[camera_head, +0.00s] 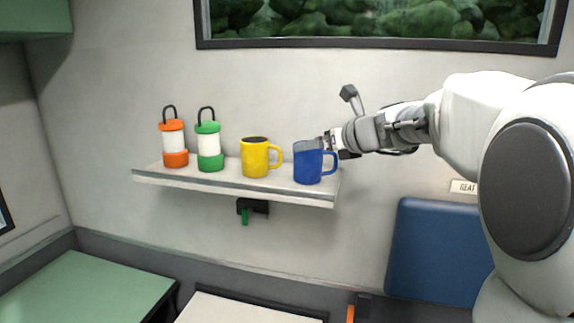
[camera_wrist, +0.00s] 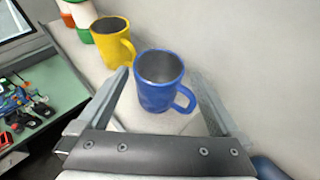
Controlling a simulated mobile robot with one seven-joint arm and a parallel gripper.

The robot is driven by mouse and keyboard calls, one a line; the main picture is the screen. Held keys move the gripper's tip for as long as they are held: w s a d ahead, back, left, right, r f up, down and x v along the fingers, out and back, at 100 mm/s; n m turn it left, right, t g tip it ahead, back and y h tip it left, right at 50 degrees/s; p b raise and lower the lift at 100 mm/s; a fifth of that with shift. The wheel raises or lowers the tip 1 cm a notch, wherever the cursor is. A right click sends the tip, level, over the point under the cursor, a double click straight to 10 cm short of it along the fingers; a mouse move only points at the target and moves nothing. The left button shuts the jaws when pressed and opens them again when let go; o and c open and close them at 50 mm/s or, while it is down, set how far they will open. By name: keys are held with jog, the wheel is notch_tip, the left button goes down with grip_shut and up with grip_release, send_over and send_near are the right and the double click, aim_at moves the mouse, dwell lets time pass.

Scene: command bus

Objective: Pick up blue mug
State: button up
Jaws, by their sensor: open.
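The blue mug (camera_head: 308,165) stands upright at the right end of the wall shelf (camera_head: 236,190), its handle to the right. In the wrist view the blue mug (camera_wrist: 157,92) shows just ahead of and partly between the two open fingers, with its handle toward the right finger. My gripper (camera_head: 328,143) is at the mug's right and rear side in the head view, partly hidden behind it. It also shows in the wrist view (camera_wrist: 163,88), open and holding nothing. I cannot tell whether a finger touches the mug.
A yellow mug (camera_head: 256,158) stands left of the blue one. A green lantern (camera_head: 209,147) and an orange lantern (camera_head: 173,143) stand further left on the shelf. The wall is close behind. A green table (camera_head: 85,285) and a blue seat back (camera_head: 435,250) are lower down.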

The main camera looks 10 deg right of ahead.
jog(key=shift+x, duration=2.4)
jog(key=shift+s+f, duration=0.1)
jog(key=shift+f, duration=0.1)
jog(key=c, duration=1.1)
jog(key=shift+c, duration=1.1)
jog(key=shift+r, duration=0.1)
